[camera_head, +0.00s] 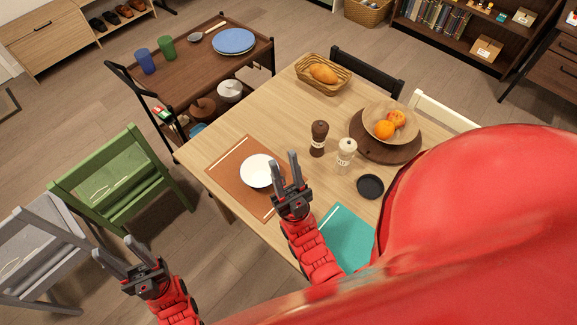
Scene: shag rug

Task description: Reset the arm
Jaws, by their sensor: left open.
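My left gripper (114,247) is at the lower left, over the floor beside the table. Its two fingers are apart with nothing between them. My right gripper (286,160) is above the front part of the wooden table (235,140), just right of a white bowl (257,171) in the picture. Its fingers point up and away with a gap between them, and I see nothing held. I cannot tell whether its fingers touch the bowl's rim. My own red body hides the lower right of the view.
The bowl sits on a brown placemat (226,169); a teal placemat (345,236) is to the right. Two grinders (318,139), a fruit bowl (372,124) and a bread basket (311,84) stand on the table. A green chair (120,185) and a cart (200,72) are leftward.

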